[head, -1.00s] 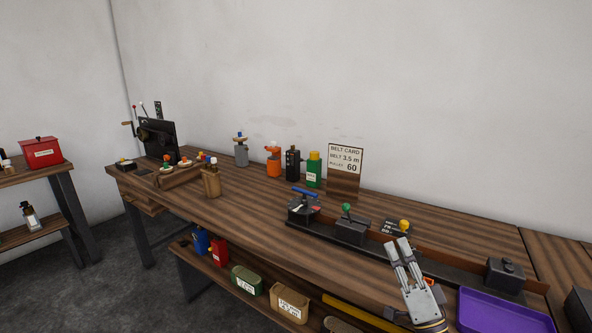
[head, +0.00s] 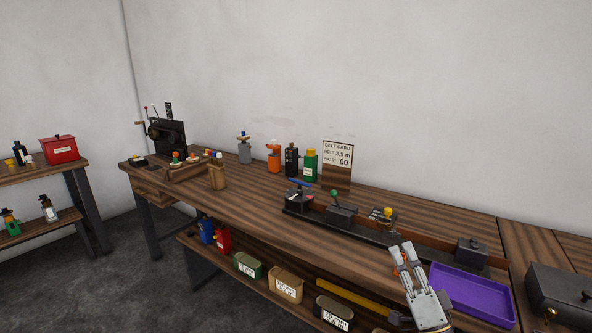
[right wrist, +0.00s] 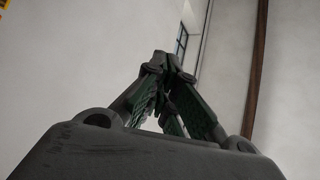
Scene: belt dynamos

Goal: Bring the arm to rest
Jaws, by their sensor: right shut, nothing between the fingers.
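My right gripper (head: 402,252) is in the head view at the lower right, above the front part of the wooden workbench (head: 265,205). Its fingers point up and away from me, and it holds nothing. In the right wrist view the fingers (right wrist: 165,70) come together at their tips with the grey wall behind them. My left gripper is not in the frames.
A purple tray (head: 472,293) lies just right of my right gripper. A black rail (head: 360,231) with a green-knobbed block (head: 340,215) runs behind it. The belt card (head: 337,165) stands at the back. A dark box (head: 560,295) sits at the far right.

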